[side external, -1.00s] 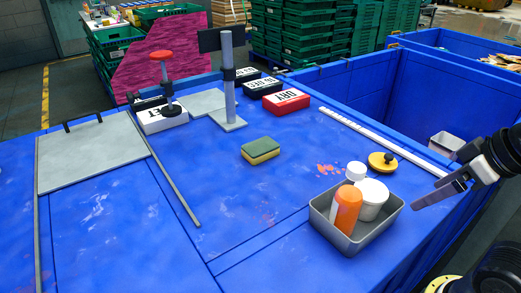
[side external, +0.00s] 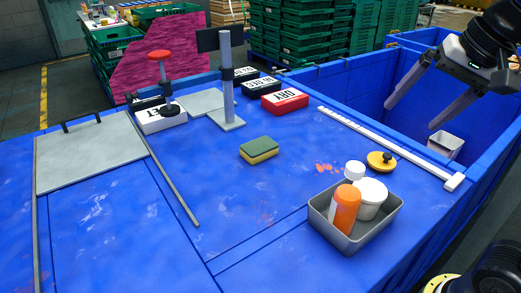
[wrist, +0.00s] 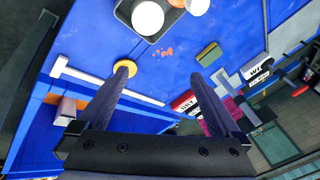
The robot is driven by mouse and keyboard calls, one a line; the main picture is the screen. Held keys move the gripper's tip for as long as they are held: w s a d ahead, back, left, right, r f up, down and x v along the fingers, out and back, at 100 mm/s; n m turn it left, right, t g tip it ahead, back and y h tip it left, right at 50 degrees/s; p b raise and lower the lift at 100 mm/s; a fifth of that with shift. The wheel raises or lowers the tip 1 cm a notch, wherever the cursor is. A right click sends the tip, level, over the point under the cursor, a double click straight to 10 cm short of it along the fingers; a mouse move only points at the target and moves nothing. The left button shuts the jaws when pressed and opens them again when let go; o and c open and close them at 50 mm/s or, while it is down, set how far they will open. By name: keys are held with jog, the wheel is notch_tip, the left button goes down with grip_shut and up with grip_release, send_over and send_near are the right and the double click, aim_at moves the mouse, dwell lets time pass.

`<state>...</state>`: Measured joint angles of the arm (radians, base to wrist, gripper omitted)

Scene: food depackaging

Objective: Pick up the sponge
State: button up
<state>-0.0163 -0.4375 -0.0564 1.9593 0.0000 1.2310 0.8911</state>
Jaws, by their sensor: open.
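The sponge (side external: 259,150), green on top and yellow below, lies flat on the blue table (side external: 120,225) near its middle. It also shows in the wrist view (wrist: 208,54), above and beyond the right finger. My gripper (side external: 411,115) is open and empty, raised over the blue bin at the right, well away from the sponge. In the wrist view both fingers of my gripper (wrist: 160,90) stand wide apart with nothing between their tips.
A metal tray (side external: 325,222) with an orange bottle and white containers stands at the front right. A yellow lid (side external: 381,161) lies behind it. A grey post (side external: 227,80) and a red DRY box (side external: 286,101) stand behind the sponge. The table around the sponge is clear.

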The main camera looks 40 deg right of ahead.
jog(key=w+a+r+m+g, duration=0.1)
jog(key=w+r+m, duration=0.3)
jog(key=w, duration=0.6)
jog(key=m+g, duration=0.4)
send_over(262, 144)
notch_tip(262, 144, down, 21)
jog(key=shift+d+f, duration=0.1)
jog(key=shift+f, duration=3.4)
jog(key=c, duration=1.1)
jog(key=shift+c, duration=0.3)
jog(key=shift+r, duration=0.1)
